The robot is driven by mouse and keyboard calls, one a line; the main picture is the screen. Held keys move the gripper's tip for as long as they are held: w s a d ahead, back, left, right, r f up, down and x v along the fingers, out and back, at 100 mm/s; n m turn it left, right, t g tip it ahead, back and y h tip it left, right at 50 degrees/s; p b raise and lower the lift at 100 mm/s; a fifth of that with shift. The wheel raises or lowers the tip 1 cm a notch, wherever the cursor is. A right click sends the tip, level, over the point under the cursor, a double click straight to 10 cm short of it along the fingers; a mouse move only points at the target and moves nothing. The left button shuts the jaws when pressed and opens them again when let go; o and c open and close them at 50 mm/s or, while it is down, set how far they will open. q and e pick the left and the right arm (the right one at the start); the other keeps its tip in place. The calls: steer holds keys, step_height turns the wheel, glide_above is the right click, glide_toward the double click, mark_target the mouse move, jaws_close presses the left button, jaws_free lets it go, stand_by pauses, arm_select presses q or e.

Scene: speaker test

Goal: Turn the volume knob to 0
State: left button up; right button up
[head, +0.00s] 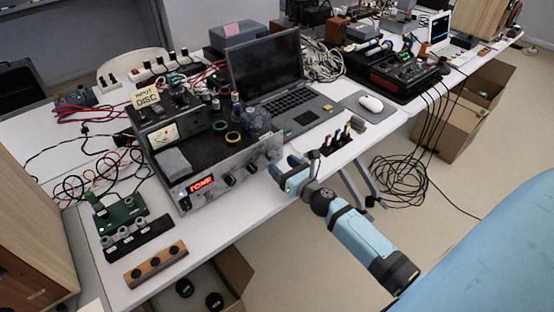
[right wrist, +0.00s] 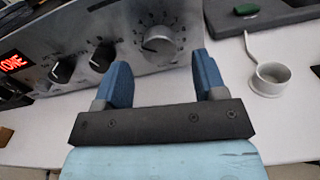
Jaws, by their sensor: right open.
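The silver amplifier (head: 226,165) stands on the white table with its front panel facing me and a red lit display reading TONE (head: 201,185). My right gripper (head: 284,172) is open and empty in front of the panel's right end. In the right wrist view its blue fingers (right wrist: 160,63) point at the panel, with the silver knob ahead between them. My left gripper is out of view.
Two black knobs (right wrist: 102,56) (right wrist: 62,72) are left of the silver knob. A small white cup-like thing (right wrist: 269,79) is right of my fingers. A laptop (head: 270,75) stands behind, right of the amplifier. Black cables (head: 402,180) hang to the floor on the right.

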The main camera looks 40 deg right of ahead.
mark_target(276, 159)
steer(key=shift+w+a, duration=0.15)
steer(key=shift+w, duration=1.45)
steer(key=c, duration=0.9)
steer(key=shift+c, duration=0.2)
steer(key=shift+n, duration=0.3)
